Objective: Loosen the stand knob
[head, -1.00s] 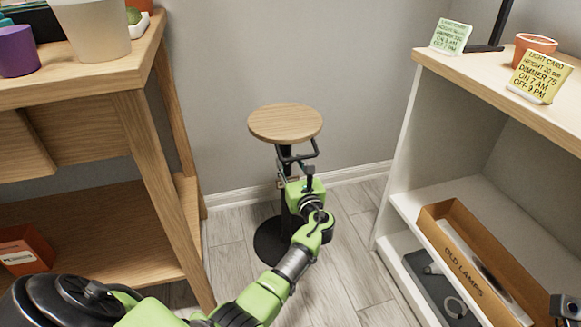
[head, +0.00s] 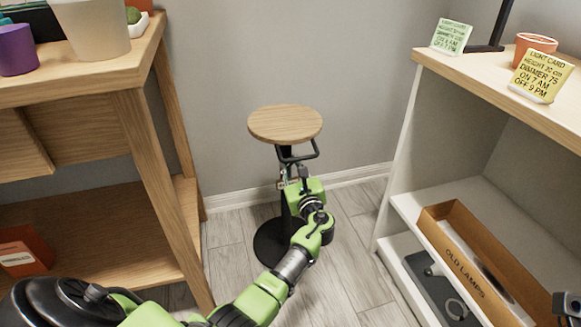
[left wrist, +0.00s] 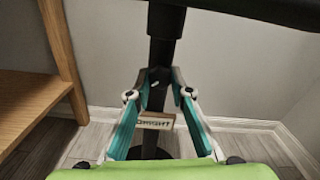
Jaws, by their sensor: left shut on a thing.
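The stand has a round wooden top (head: 285,124), a black column and a round black base (head: 270,243). A black handle bar (head: 302,155) sticks out under the top. My left gripper (head: 284,184) is at the column, below the top. In the left wrist view its teal fingers (left wrist: 158,80) close together at the column (left wrist: 165,50), shut on the stand knob. The knob is mostly hidden between the fingertips; only a small pale mark shows there. A small lettered label (left wrist: 156,121) shows below the fingertips.
A wooden plant bench (head: 150,150) stands close on the left, with pots on top. A white shelf unit (head: 398,150) with a wooden top stands on the right, holding a box marked OLD LAMPS (head: 468,268). The wall is close behind the stand.

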